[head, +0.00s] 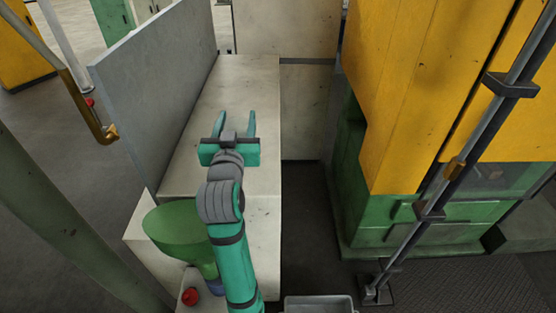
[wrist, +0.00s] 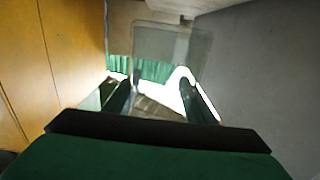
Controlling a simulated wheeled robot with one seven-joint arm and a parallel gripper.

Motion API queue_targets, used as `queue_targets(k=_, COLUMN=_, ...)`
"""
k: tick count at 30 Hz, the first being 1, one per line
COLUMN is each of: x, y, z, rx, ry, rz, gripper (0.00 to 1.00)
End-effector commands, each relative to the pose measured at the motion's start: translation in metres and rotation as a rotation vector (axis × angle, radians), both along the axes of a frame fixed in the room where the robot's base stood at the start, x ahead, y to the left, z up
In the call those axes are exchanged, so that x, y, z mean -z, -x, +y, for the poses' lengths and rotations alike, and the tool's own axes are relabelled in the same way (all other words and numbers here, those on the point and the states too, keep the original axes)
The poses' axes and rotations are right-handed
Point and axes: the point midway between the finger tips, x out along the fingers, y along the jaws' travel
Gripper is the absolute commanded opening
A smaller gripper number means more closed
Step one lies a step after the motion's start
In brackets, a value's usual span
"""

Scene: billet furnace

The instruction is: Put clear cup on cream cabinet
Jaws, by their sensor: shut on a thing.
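My gripper (head: 237,116) is stretched forward above a long cream cabinet (head: 255,80), with its fingers pointing away from me. In the wrist view my gripper (wrist: 158,95) is shut on the clear cup (wrist: 170,45), which shows as a faint see-through shape at and beyond the fingertips. The cup can hardly be made out in the head view. I cannot tell how far the cup is above the cabinet top. My arm hides part of the cabinet's near side.
A grey panel (head: 155,85) stands along the cabinet's left side. A yellow cabinet (head: 420,90) on a green base and a slanted metal pole (head: 470,155) are at right. The cabinet's far top looks clear.

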Motion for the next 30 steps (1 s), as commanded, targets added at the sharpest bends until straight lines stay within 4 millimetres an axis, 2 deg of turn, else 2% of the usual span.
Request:
queue_targets(k=1, x=0.006, y=0.001, z=-0.013, rx=0.005, ry=-0.001, rz=0.001, gripper=0.28)
queue_targets(k=7, x=0.025, y=0.002, z=-0.055, rx=0.005, ry=-0.001, rz=0.002, gripper=0.28)
queue_targets(k=12, x=0.054, y=0.003, z=-0.077, rx=0.002, ry=-0.001, rz=0.004, gripper=0.28)
queue_targets(k=15, x=0.065, y=0.004, z=-0.089, rx=0.005, ry=0.000, rz=0.001, gripper=0.28)
queue_targets(k=24, x=0.086, y=0.004, z=-0.106, rx=0.005, ry=0.000, rz=0.002, gripper=0.28)
queue_targets(k=30, x=0.110, y=0.004, z=-0.103, rx=0.002, ry=0.000, rz=0.001, gripper=0.28)
